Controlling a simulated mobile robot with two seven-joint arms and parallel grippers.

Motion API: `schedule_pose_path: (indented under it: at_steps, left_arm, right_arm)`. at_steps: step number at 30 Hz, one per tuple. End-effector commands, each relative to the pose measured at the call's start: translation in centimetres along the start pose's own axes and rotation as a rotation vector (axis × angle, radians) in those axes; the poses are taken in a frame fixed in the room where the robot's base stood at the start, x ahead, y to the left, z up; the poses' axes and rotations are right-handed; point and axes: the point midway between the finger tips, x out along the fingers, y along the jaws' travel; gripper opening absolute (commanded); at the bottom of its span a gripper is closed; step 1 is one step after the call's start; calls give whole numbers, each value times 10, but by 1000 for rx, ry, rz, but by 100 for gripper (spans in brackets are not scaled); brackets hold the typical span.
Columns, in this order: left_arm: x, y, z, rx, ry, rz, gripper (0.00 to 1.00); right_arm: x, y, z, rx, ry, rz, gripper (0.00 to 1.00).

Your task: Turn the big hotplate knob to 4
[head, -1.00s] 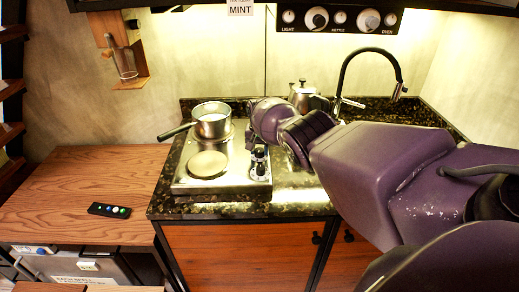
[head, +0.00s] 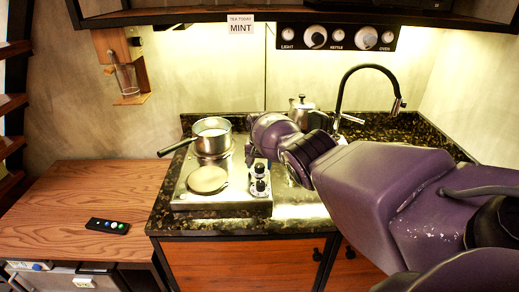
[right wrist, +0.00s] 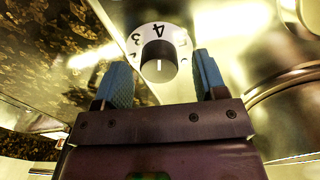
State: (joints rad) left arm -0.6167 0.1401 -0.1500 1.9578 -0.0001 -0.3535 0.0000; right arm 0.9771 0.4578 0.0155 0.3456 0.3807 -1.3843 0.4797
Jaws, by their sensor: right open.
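The silver hotplate (head: 215,185) sits on the dark stone counter. Its two dark knobs (head: 260,178) stand one behind the other at its right side in the head view. The right wrist view shows one knob (right wrist: 159,62) with a dark cap and a white dial ring marked 3 and 4. My left gripper is out of view.
A pot (head: 212,137) stands on the rear burner, its handle pointing left. A round front burner (head: 207,180) is bare. A kettle (head: 303,112) and black tap (head: 357,85) stand behind my arm. A remote (head: 108,225) lies on the wooden top (head: 60,205).

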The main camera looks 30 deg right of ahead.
Motion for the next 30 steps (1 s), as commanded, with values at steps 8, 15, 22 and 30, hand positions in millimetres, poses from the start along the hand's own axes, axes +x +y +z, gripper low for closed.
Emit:
schedule_pose_path:
  at_steps: [8, 15, 22, 30]
  left_arm:
    - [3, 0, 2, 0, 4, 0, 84]
    - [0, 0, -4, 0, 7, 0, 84]
    - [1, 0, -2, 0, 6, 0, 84]
    - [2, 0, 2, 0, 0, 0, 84]
  right_arm:
    - [-16, 1, 0, 0, 2, 0, 65]
    - [-52, 1, 1, 0, 2, 1, 65]
    - [-87, 1, 1, 0, 1, 1, 65]
    - [-101, 1, 1, 0, -1, 2, 65]
